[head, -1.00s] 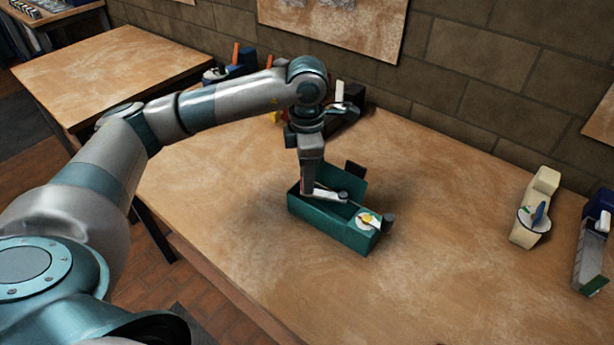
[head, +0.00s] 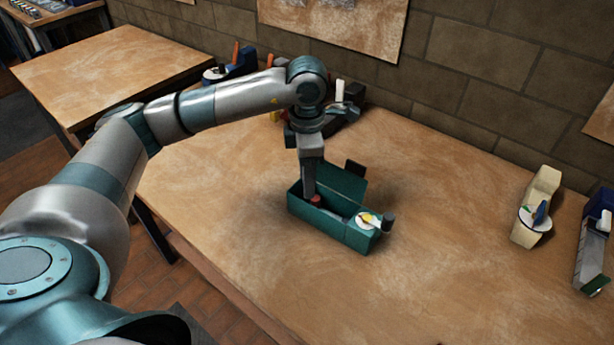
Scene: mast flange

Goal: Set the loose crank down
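A teal box (head: 350,235) stands on the wooden table with its lid (head: 343,184) raised at the back. At its right end are a pale disc with a yellow centre (head: 366,219) and a dark knob (head: 388,222). My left gripper (head: 309,194) points straight down at the left part of the box, its tips at or inside the opening. A small red part (head: 316,199) shows beside the tips. I cannot make out the loose crank clearly; the gripper and box wall hide part of the inside. Whether the fingers are open or shut is too small to tell. My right gripper is out of view.
A cream device (head: 536,210) and a blue and grey device (head: 593,250) stand at the right. Dark and coloured tools (head: 345,108) stand behind my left wrist near the brick wall. The table's front and middle right are clear.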

